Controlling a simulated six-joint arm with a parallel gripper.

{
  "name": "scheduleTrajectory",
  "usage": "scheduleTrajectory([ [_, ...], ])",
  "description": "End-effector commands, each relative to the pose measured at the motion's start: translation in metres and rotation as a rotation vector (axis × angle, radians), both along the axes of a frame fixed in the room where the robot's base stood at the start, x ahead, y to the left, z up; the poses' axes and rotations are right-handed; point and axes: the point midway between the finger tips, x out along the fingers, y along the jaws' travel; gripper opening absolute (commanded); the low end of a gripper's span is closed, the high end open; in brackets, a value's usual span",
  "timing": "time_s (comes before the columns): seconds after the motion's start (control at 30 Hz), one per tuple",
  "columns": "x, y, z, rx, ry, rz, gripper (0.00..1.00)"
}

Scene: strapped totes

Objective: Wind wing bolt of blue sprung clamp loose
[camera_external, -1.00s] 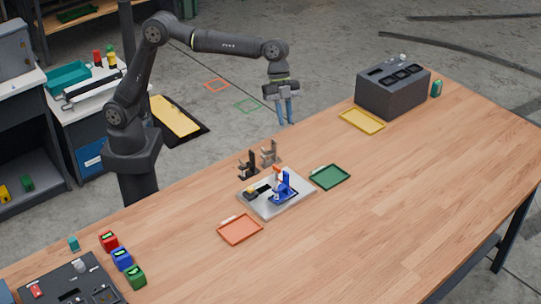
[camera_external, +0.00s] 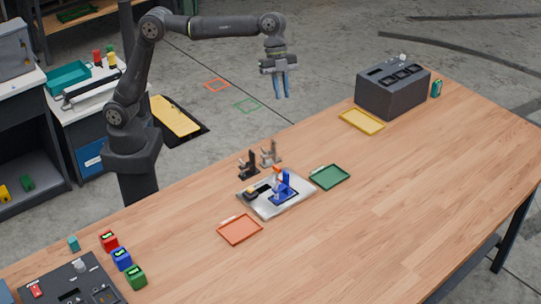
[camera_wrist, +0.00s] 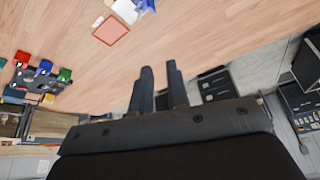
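The blue clamp (camera_external: 284,186) stands on a pale grey plate (camera_external: 268,208) in the middle of the table, with a small orange part (camera_external: 277,170) at its top. Its wing bolt is too small to make out for sure. The clamp also shows, partly cut off, at the top edge of the wrist view (camera_wrist: 148,5). My gripper (camera_external: 281,97) hangs in the air behind the table's far edge, well above and away from the clamp. Its two fingers point down, stand a little apart and hold nothing; the wrist view shows the gap between them (camera_wrist: 163,72).
A black clamp (camera_external: 248,165) and a brown-grey one (camera_external: 270,154) stand behind the plate. Orange (camera_external: 240,230), green (camera_external: 330,177) and yellow (camera_external: 362,121) trays lie around it. A dark box (camera_external: 392,92) stands at the back right. The table's right front is clear.

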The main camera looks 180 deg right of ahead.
Motion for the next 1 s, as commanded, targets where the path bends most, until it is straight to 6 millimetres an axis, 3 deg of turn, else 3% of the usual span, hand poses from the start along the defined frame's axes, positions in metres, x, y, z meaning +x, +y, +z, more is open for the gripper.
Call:
scheduleTrajectory([
  [0.2, -0.02, -0.008, 0.049, 0.003, -0.001, 0.002, 0.15],
  [0.4, -0.03, -0.014, 0.078, 0.002, -0.001, 0.0, 0.15],
  [0.83, -0.035, -0.016, 0.088, -0.001, 0.0, 0.0, 0.15],
  [1.0, -0.035, -0.016, 0.088, 0.0, 0.0, 0.0, 0.42],
])
